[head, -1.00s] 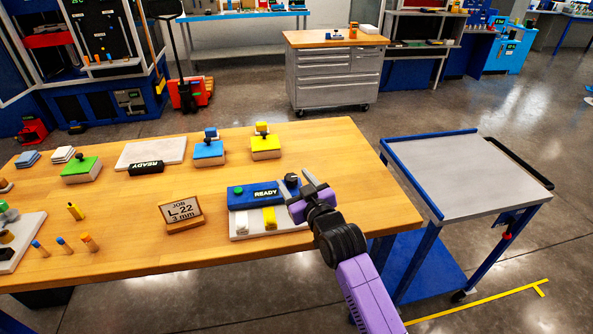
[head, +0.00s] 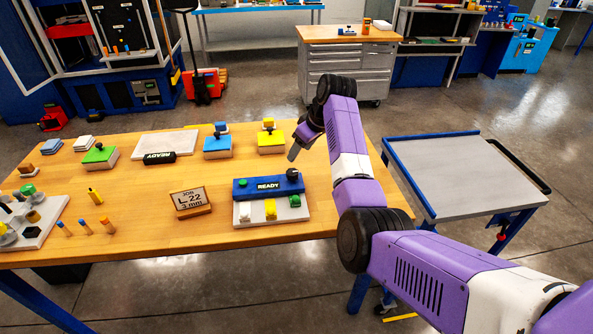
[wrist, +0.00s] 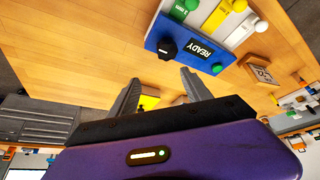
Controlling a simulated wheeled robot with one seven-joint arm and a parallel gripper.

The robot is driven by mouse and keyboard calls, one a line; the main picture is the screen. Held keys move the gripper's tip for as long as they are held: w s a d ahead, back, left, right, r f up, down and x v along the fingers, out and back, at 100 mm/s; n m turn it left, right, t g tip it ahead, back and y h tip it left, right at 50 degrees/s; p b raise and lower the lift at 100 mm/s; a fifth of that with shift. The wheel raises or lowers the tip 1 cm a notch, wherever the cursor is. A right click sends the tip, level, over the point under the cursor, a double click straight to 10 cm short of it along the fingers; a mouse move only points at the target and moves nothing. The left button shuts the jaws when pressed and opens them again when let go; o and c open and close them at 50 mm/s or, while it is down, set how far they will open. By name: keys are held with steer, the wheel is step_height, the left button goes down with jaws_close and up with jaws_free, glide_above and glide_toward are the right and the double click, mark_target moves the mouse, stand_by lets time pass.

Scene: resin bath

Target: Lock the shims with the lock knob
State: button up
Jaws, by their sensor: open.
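The black lock knob (head: 293,175) sits at the right end of the blue READY unit (head: 268,188). It also shows in the wrist view (wrist: 168,49). In front of the unit are a white shim (head: 245,212), a yellow shim (head: 270,208) and a green shim (head: 295,201) on a pale base. They show at the top of the wrist view too. My gripper (head: 293,153) is open and empty, above the table just behind the knob and apart from it. In the wrist view its fingers (wrist: 160,88) point towards the unit.
A sign reading "JOB L 22 3 mm" (head: 190,203) stands left of the unit. Behind are yellow (head: 271,143), blue (head: 217,147) and green (head: 100,159) stamp-like blocks and a pale plate (head: 165,144). A grey-topped cart (head: 450,170) stands right of the table.

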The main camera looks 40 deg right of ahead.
mark_target(292, 172)
steer(key=shift+n+g+y, duration=0.3)
steer(key=shift+n, duration=0.2)
steer(key=shift+w+a+f+p, duration=0.2)
steer(key=shift+a+f, duration=0.1)
steer(key=shift+f, duration=1)
steer(key=shift+w+a+f+p, duration=0.1)
steer(key=shift+w+a+f, duration=0.2)
steer(key=shift+f, duration=1.05)
steer(key=shift+w+a+f+p, duration=0.15)
steer(key=shift+a+f, duration=0.15)
steer(key=shift+f, duration=1)
jaws_close()
